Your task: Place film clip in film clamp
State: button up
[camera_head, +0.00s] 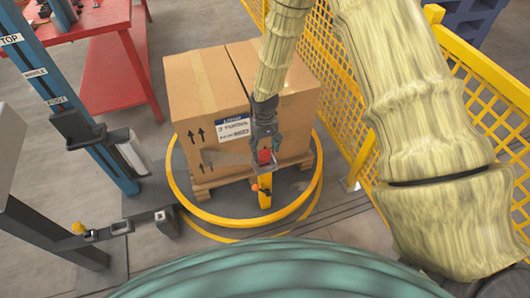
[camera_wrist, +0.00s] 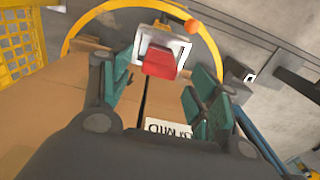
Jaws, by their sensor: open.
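My gripper (camera_head: 264,143) is open in front of the carton's printed face, pointing down. In the wrist view its two dark green fingers stand apart (camera_wrist: 161,80). A red block (camera_wrist: 160,63), which may be the film clip, shows between and just beyond the fingertips. It is in front of a pale square frame (camera_wrist: 177,43), and I cannot tell whether the fingers touch it. The red block also shows below my gripper in the head view (camera_head: 265,157). An orange ball (camera_head: 255,187) is beside a yellow upright piece (camera_head: 265,196) below it. I cannot tell which part is the film clamp.
A large carton (camera_head: 205,92) stands on a pallet inside a yellow ring (camera_head: 210,229) on the floor. A blue column (camera_head: 72,110) with a carriage is at left. A red table (camera_head: 112,72) is behind. Yellow mesh fencing (camera_head: 322,62) closes the right side.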

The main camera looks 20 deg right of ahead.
jog(key=shift+r+b, duration=0.35)
jog(key=shift+r, duration=3.05)
jog(key=s+f+y, duration=0.1)
jog(key=s+f, duration=0.8)
jog(key=s, duration=0.4)
jog(key=s+f, duration=0.8)
jog(key=s, duration=0.5)
jog(key=s+d+f+h, duration=0.1)
jog(key=s+d, duration=0.2)
jog(key=s, duration=0.7)
jog(key=shift+s+d+f+m, duration=0.2)
jog(key=shift+d+m, duration=0.05)
jog(key=shift+m, duration=0.15)
